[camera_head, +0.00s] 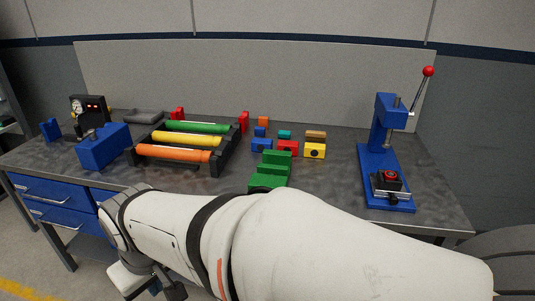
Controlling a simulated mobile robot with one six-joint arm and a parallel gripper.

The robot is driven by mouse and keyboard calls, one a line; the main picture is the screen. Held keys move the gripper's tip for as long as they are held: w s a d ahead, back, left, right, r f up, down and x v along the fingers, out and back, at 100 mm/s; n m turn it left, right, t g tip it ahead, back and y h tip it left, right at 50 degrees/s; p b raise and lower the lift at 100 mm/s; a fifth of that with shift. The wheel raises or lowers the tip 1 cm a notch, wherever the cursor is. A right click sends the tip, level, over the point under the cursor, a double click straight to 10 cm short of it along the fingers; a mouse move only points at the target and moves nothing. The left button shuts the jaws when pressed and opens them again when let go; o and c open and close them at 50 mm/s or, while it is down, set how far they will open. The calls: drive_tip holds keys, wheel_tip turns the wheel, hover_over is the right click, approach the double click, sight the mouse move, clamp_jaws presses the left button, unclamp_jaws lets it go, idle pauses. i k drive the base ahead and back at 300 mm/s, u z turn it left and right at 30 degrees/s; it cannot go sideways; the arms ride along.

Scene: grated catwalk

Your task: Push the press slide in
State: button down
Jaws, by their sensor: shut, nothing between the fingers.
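The blue arbor press (383,140) stands at the right end of the grey bench, its red-balled lever (428,72) raised. Its press slide (405,193) is a silver plate on the blue base, carrying a black block with a red part (390,176). A black knob (393,199) is at its front edge. The slide sits toward the front of the base, forward of the ram. My gripper (172,291) shows only in part at the bottom left, dark and shut, low in front of the bench and far from the press. My white arm crosses the bottom foreground.
A black rack (216,170) holds green, yellow and orange cylinders on the left half of the bench (330,185). A blue vise (103,148) stands left of it. Green stepped blocks (272,170) and several coloured blocks lie mid-bench. Bare bench lies between these and the press.

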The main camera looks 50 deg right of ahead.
sight(390, 185)
drive_tip(key=z, duration=2.15)
drive_tip(key=k, duration=0.85)
drive_tip(key=z, duration=0.5)
drive_tip(key=i, duration=1.05)
drive_tip(key=z, duration=0.05)
